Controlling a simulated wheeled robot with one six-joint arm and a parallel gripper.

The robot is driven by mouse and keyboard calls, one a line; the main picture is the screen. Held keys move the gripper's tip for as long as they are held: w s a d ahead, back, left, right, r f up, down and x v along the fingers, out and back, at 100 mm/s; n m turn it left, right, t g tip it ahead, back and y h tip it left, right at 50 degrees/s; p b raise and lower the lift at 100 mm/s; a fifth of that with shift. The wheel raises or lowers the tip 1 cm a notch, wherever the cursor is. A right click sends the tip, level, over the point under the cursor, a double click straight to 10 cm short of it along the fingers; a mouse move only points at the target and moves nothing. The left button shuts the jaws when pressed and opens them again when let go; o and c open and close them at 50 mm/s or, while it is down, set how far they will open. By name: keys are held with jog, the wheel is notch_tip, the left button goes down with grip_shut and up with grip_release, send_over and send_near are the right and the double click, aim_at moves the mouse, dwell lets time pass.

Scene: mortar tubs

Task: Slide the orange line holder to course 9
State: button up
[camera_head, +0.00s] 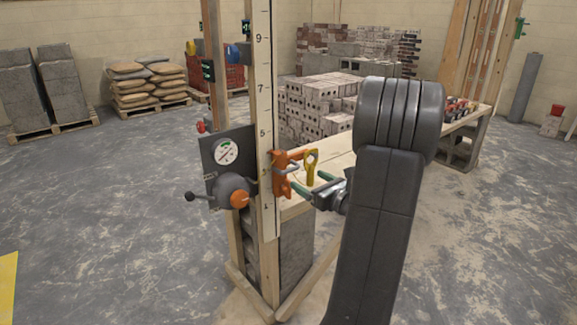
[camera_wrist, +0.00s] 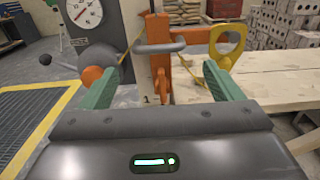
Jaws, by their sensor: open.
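The orange line holder (camera_head: 281,178) sits low on the pale numbered post (camera_head: 264,95), around where course 3 would be, well below the 9 mark. In the wrist view the holder (camera_wrist: 159,28) is straight ahead, with a grey crossbar (camera_wrist: 160,49) on its front. My gripper (camera_head: 312,183) has green fingers and is open, just right of the holder in the head view. In the wrist view its fingers (camera_wrist: 162,66) stand apart on either side of the holder, with nothing visibly gripped. Contact with the crossbar cannot be told.
A yellow eyed piece (camera_head: 311,167) hangs close right of the holder. A grey plate with a dial (camera_head: 226,151) and an orange-and-black knob lever (camera_head: 216,194) are on the left. A wooden bench (camera_head: 333,163) runs behind. The post above the holder looks clear.

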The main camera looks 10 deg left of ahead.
aim_at(292, 170)
jog(key=x, duration=1.1)
jog(key=shift+w, duration=0.1)
jog(key=c, duration=1.1)
notch_tip(292, 170, up, 34)
jog(key=p, duration=2.1)
jog(key=shift+f, duration=0.1)
jog(key=o, duration=1)
jog(key=shift+c, duration=0.2)
jog(key=shift+o, duration=0.7)
jog(key=shift+f, duration=0.1)
